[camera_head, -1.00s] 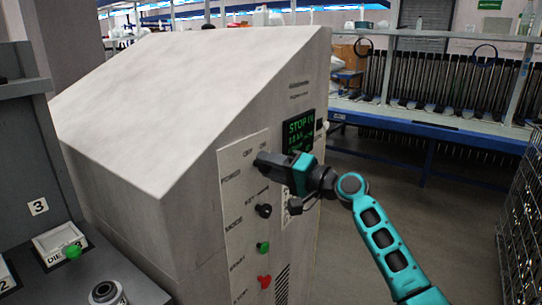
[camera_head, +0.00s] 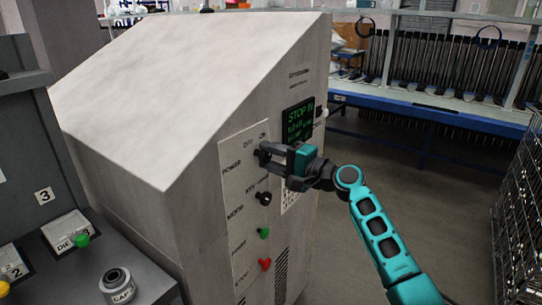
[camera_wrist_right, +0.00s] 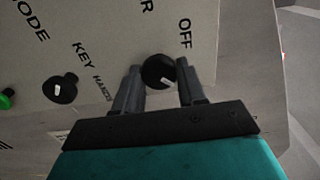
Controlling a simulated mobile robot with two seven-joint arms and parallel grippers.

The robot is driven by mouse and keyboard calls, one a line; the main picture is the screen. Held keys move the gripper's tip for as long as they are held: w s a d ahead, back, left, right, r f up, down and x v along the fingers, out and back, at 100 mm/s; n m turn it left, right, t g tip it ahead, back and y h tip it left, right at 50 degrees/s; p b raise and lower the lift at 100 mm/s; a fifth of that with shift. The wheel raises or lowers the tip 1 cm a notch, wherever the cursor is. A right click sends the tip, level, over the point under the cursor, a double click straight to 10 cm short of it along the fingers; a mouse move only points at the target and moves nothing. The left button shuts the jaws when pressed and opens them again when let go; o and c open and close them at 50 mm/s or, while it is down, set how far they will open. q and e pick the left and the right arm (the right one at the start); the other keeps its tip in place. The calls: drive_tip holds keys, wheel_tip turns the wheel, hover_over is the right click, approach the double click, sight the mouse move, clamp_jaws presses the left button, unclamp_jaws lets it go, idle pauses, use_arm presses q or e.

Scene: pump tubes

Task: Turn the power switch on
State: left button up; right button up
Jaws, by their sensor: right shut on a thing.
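The power switch is a black round knob with a white mark (camera_wrist_right: 159,72) on the machine's control panel, beside the words POWER, OFF and ON. In the right wrist view the two fingers of my right gripper (camera_wrist_right: 160,88) are on either side of the knob, shut on it. In the head view my right gripper (camera_head: 268,157) reaches the panel from the right and covers most of the knob. The knob's white mark lies nearly level in the wrist view. My left gripper is in neither view.
Below on the panel (camera_head: 232,185) are a black key knob (camera_head: 263,198), a green button (camera_head: 263,233) and a red button (camera_head: 264,264). A lit display (camera_head: 298,120) is above the gripper. A grey stand with a metal cap (camera_head: 117,285) is at lower left.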

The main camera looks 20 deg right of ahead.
drive_tip(key=o, duration=1)
drive_tip(key=shift+o, duration=0.2)
drive_tip(key=shift+s, duration=0.1)
drive_tip(key=b+v, duration=0.1)
drive_tip(key=v, duration=1.1)
drive_tip(key=shift+s+d, duration=0.25)
drive_tip(key=shift+d, duration=0.05)
